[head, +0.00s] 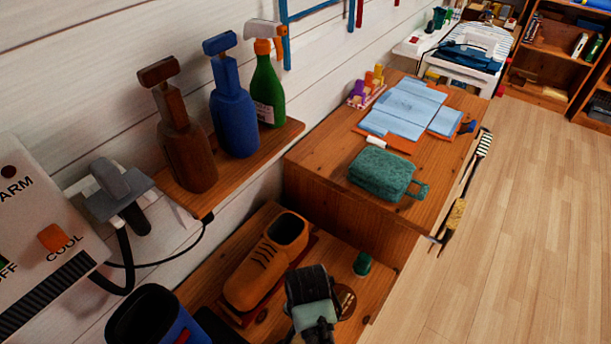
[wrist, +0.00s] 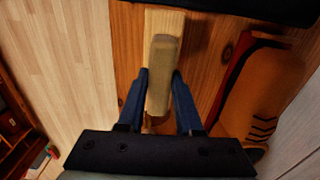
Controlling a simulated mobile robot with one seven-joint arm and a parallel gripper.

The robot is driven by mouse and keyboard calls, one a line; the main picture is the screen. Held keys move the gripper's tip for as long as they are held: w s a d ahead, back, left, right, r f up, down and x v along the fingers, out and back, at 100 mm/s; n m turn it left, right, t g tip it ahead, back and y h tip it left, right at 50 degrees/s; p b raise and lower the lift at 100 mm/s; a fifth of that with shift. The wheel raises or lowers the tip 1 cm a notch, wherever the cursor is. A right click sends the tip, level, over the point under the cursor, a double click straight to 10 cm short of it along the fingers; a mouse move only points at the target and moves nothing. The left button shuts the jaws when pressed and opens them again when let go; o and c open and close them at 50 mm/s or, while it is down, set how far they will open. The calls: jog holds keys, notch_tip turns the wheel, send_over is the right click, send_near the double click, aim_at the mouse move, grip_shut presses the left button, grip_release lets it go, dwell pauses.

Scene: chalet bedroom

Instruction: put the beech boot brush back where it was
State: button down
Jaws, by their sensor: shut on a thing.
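The beech boot brush (wrist: 164,70) is a pale, narrow wooden piece between the two blue fingers of my gripper (wrist: 161,78) in the wrist view. My gripper is shut on it, over the lower wooden surface. In the head view my gripper (head: 315,312) is seen from above and behind, and its dark body hides the brush. I cannot tell whether the brush touches the wood. An orange-brown shoe (head: 262,265) stands just left of my gripper; it also shows at the right of the wrist view (wrist: 262,95).
A small green item (head: 362,264) and a round brown item (head: 345,300) are right of my gripper. A higher wooden top (head: 310,158) holds a teal case (head: 382,174). Several bottles stand on a wall shelf (head: 285,133). A blue-black container (head: 155,318) is at lower left.

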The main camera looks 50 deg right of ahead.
jog(key=shift+f+b, duration=0.3)
jog(key=shift+f, duration=1.8)
jog(key=c, duration=0.6)
grip_release()
jog(key=shift+f, duration=0.15)
notch_tip(320, 180, up, 12)
jog(key=shift+r+p, duration=0.2)
jog(key=shift+p, duration=0.65)
